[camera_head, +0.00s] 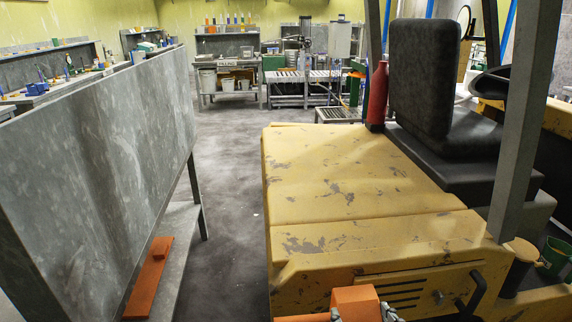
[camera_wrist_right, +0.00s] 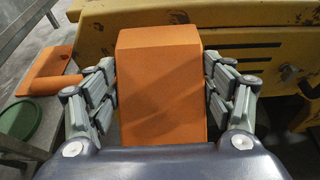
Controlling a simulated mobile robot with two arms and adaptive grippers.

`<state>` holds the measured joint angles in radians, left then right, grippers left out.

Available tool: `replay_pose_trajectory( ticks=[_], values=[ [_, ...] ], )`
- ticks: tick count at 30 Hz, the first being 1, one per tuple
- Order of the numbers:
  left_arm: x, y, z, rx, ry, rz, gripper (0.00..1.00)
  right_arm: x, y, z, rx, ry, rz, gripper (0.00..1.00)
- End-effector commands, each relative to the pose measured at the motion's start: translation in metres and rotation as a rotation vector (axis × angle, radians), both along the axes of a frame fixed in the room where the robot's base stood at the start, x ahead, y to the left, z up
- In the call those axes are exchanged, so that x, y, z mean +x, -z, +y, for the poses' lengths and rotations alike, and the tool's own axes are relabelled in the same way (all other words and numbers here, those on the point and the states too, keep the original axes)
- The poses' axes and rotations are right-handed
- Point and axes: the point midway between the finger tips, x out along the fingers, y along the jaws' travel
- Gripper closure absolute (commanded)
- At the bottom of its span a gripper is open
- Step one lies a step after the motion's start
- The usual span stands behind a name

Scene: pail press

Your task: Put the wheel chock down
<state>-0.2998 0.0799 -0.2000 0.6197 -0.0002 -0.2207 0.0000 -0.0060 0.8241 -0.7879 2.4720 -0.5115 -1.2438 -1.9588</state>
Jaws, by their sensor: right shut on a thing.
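The wheel chock (camera_wrist_right: 160,95) is an orange block with a bevelled top, filling the middle of the right wrist view. My right gripper (camera_wrist_right: 163,72) is shut on it, with grey fingers on both its sides. The chock also shows at the bottom edge of the head view (camera_head: 355,301), in front of the yellow vehicle's near end. Its lower part is hidden, so I cannot tell whether it touches anything below. My left gripper is not in view.
A worn yellow vehicle (camera_head: 360,175) with a black seat fills the right. At left, an orange flat piece with a raised block (camera_head: 148,284) lies on a grey ledge (camera_head: 185,235) beside a tall grey panel (camera_head: 100,160). Dark floor (camera_head: 230,180) between is clear.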

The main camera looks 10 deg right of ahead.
Motion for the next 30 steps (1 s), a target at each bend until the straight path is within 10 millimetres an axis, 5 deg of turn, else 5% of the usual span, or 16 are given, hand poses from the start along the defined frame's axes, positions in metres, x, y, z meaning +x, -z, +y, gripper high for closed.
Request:
replay_pose_trajectory(
  ticks=[15,30],
  values=[
    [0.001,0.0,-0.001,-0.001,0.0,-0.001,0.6,0.0,-0.041,0.009,0.014,0.239,-0.005,0.76],
    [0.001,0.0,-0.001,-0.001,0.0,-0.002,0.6,-0.024,-0.058,0.0,0.004,0.486,-0.004,0.76]
  ],
)
